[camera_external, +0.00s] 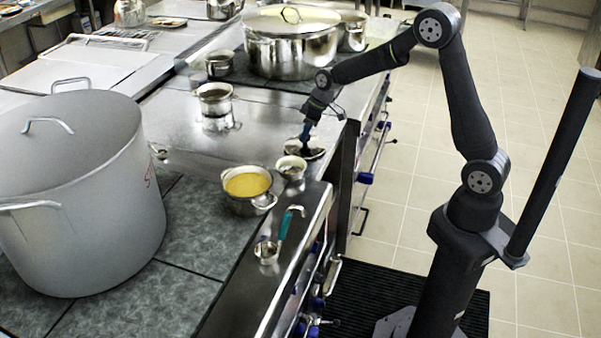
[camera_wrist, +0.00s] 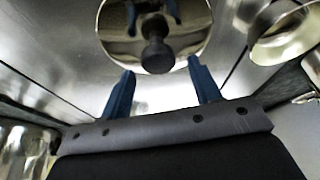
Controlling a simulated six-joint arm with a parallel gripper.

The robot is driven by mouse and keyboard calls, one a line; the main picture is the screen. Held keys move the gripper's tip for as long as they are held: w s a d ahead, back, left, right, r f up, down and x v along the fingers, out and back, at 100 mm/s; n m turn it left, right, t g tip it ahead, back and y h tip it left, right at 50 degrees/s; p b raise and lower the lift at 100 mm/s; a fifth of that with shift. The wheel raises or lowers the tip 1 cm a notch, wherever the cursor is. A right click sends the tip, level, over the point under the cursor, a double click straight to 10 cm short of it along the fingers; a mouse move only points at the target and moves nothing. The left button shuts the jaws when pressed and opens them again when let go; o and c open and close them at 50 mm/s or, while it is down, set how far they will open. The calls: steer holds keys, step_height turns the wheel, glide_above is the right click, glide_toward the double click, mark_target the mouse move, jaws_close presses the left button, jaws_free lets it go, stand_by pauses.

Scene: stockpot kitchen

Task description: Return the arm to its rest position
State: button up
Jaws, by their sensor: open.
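My arm reaches left from its base over the front edge of the steel counter, with the elbow raised. My gripper (camera_external: 305,138) is low over a round shiny lid (camera_external: 312,153) lying on the counter. In the wrist view my gripper (camera_wrist: 158,72) shows two blue fingers spread apart with nothing between them. The lid (camera_wrist: 117,25) with its dark knob (camera_wrist: 155,50) lies just beyond the fingertips, and the fingers reflect in it. I cannot tell the exact gap between the fingertips and the knob.
A small metal cup (camera_external: 291,168) and a pot of yellow liquid (camera_external: 247,188) stand close to the gripper. A teal-handled ladle (camera_external: 275,235) lies nearer the front. A huge stockpot (camera_external: 80,190) stands left, a lidded pot (camera_external: 290,50) behind.

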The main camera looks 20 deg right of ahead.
steer(key=shift+f, duration=0.1)
step_height(320, 180, down, 2)
steer(key=shift+d+f, duration=0.1)
steer(key=shift+f, duration=0.05)
steer(key=v, duration=1.1)
steer(key=x, duration=1.1)
steer(key=shift+f, duration=0.3)
step_height(320, 180, up, 5)
steer(key=shift+f, duration=0.2)
steer(key=d+r, duration=0.7)
steer(key=d, duration=0.5)
steer(key=s+a+r, duration=0.1)
steer(key=s+a, duration=0.2)
steer(key=a, duration=0.8)
steer(key=s+a, duration=0.3)
steer(key=a, duration=0.8)
steer(key=s+a+r+m, duration=0.1)
steer(key=s+a+r, duration=0.1)
steer(key=s+a, duration=1.1)
steer(key=a, duration=0.4)
steer(key=shift+s+a+m, duration=0.15)
steer(key=shift+a+m, duration=0.2)
steer(key=shift+m, duration=0.05)
